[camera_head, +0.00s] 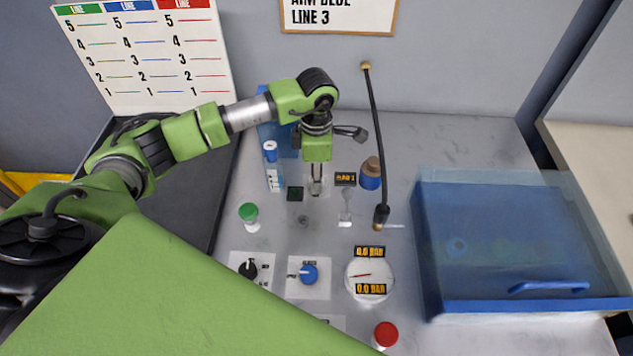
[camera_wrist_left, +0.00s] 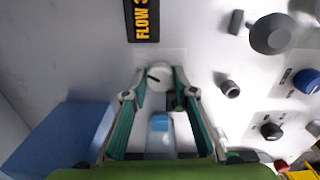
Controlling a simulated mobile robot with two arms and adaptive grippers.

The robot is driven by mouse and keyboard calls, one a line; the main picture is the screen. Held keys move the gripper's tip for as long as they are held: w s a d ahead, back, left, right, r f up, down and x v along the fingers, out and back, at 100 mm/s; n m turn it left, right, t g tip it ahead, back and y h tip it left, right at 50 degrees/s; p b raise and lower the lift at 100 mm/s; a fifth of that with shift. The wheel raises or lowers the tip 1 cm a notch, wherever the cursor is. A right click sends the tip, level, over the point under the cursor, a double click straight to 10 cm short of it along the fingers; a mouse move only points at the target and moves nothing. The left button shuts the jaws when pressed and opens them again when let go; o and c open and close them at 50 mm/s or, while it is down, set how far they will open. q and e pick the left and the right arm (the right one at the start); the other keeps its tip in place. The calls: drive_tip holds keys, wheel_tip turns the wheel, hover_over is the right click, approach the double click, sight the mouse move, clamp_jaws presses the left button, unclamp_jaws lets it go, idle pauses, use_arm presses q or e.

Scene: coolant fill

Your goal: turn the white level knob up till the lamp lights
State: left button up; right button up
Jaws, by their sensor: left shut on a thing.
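The white level knob (camera_wrist_left: 158,76) has a dark mark on its face and sits on a pale plate in the left wrist view. My left gripper (camera_wrist_left: 160,82) is shut on it, one finger on each side. In the head view my left gripper (camera_head: 316,188) points down at the panel and mostly hides the knob. A small dark square (camera_head: 295,193) lies just left of the fingers; I cannot tell if it is the lamp, and no lit lamp is clear. My right gripper is in neither view.
A display (camera_head: 345,179) stands right of the gripper, and a black hose (camera_head: 376,140) rises beyond it. A blue lidded bin (camera_head: 480,306) fills the right. A gauge (camera_head: 370,277) and black and blue knobs (camera_head: 309,274) are nearer.

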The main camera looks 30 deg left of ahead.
use_arm(q)
drive_tip(key=shift+m+b, duration=0.5)
drive_tip(key=shift+m, duration=0.1)
drive_tip(key=o, duration=1.1)
wheel_tip(320, 180, up, 12)
drive_tip(key=shift+r, duration=0.1)
